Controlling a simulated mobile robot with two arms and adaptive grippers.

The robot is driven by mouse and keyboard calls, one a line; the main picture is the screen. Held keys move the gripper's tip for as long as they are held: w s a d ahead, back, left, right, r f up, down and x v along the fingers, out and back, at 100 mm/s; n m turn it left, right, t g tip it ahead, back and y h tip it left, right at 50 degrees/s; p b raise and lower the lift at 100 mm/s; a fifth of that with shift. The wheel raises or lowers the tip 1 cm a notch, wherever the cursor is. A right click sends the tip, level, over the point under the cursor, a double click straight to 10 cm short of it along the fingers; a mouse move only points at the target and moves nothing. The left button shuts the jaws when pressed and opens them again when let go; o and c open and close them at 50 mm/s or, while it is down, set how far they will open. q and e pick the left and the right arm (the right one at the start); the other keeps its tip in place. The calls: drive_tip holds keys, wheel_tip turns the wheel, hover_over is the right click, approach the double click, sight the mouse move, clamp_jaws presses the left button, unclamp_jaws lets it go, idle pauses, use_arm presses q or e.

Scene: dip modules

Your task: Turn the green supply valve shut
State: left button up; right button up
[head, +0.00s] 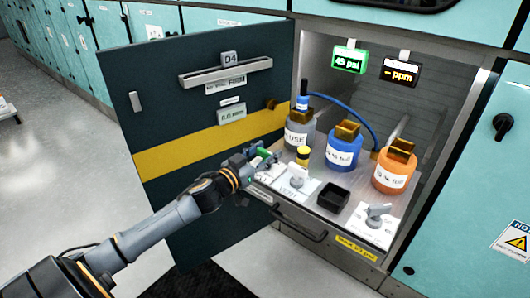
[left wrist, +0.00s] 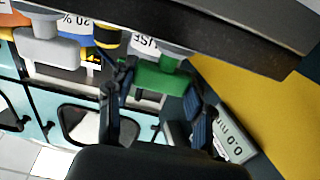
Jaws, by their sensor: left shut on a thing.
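The green supply valve (head: 262,153) is at the left front of the open cabinet's shelf, by the dark door. Its green handle (left wrist: 160,78) also shows in the left wrist view, between my two fingers. My left gripper (head: 254,162) reaches in from the left and is shut on this handle. The fingers hide part of the valve in the head view. The wrist view (left wrist: 160,98) shows one finger on each side of the handle. My right gripper is in neither view.
The open door (head: 190,190) stands close to my left arm. Blue (head: 343,153) and orange (head: 394,173) bottles stand behind. A green display (head: 349,60) reads 45 psi.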

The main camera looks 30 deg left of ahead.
use_arm(q)
drive_tip(key=o, duration=1.2)
drive_tip(key=shift+s+f, duration=0.1)
drive_tip(key=shift+s, duration=0.35)
drive_tip(key=s, duration=0.7)
drive_tip(key=s+a, duration=0.1)
drive_tip(key=s, duration=0.3)
